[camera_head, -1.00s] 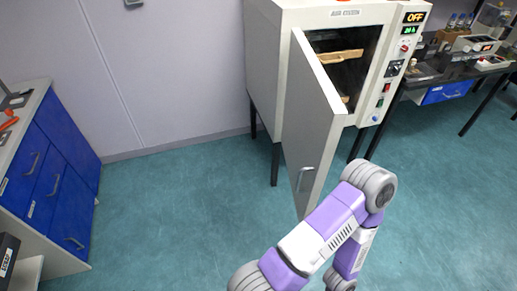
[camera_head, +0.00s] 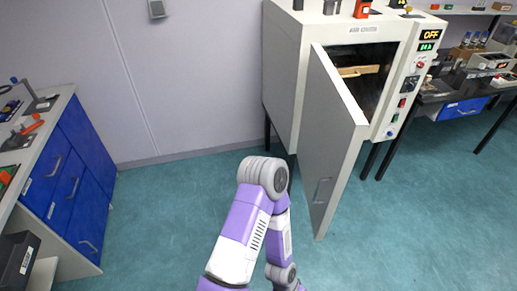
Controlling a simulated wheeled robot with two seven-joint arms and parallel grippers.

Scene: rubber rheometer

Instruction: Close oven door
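The white oven (camera_head: 281,75) stands at the upper right on dark legs. Its door (camera_head: 330,140) is open and swung out toward me, hinged on the oven's left side. A handle (camera_head: 322,190) sits low on the door's outer face. Through the opening I see a dark inside with a wooden piece (camera_head: 359,71). One of my arms, purple and white, rises from the bottom centre, with its bent joint left of the door. It looks apart from the door. Neither gripper shows in the frame.
A bench with blue drawers (camera_head: 75,165) stands at the left, with tools on top. A dark bench (camera_head: 440,97) with instruments is right of the oven. Green floor (camera_head: 165,220) is clear between.

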